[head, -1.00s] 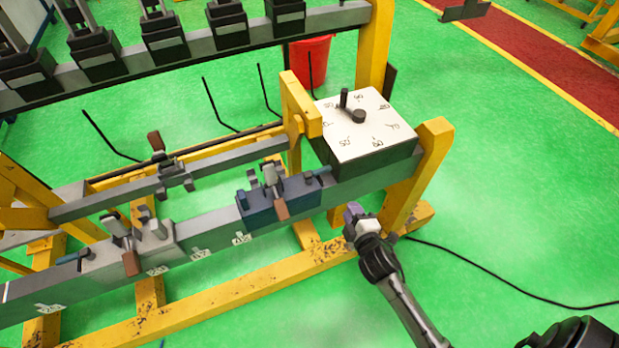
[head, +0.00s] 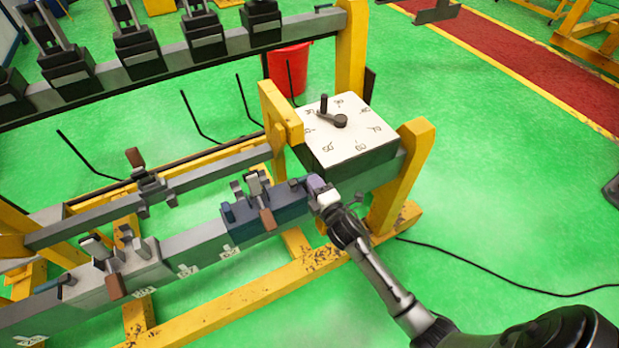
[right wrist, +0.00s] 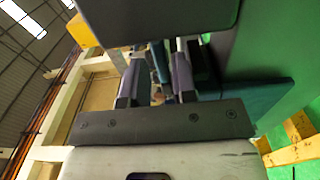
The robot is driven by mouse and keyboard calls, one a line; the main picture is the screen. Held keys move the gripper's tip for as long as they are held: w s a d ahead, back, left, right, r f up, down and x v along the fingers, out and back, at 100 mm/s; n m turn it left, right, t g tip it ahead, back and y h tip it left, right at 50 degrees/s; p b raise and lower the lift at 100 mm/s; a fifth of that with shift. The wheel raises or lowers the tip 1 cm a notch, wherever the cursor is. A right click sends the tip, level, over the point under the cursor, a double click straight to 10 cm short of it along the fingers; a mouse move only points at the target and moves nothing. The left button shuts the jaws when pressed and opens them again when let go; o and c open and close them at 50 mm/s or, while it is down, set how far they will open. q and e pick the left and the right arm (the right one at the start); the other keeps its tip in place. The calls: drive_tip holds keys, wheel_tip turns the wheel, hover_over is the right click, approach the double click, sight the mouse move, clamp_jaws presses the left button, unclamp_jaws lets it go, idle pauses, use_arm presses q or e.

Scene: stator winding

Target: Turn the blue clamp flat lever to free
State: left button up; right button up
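The blue clamp (head: 285,213) sits on the grey beam, with an upright grey toggle part and a brown-tipped handle (head: 267,219). Its small flat lever (head: 296,183) is at its right end, partly hard to make out beside my gripper. My right gripper (head: 317,187) is at that end of the clamp, close to the lever. In the right wrist view, my right gripper's two fingers (right wrist: 156,80) stand apart, with narrow blue parts (right wrist: 160,62) showing beyond the gap. I cannot tell whether they touch the lever. My left gripper is out of view.
A box with a white numbered dial (head: 345,140) stands just behind my right gripper, beside a yellow post (head: 408,170). A grey clamp (head: 125,265) sits farther left on the beam. A red bucket (head: 288,70) is behind. Green floor is open at right.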

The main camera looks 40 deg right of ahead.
drive_tip(key=shift+x, duration=1.65)
drive_tip(key=shift+c, duration=0.4)
clamp_jaws()
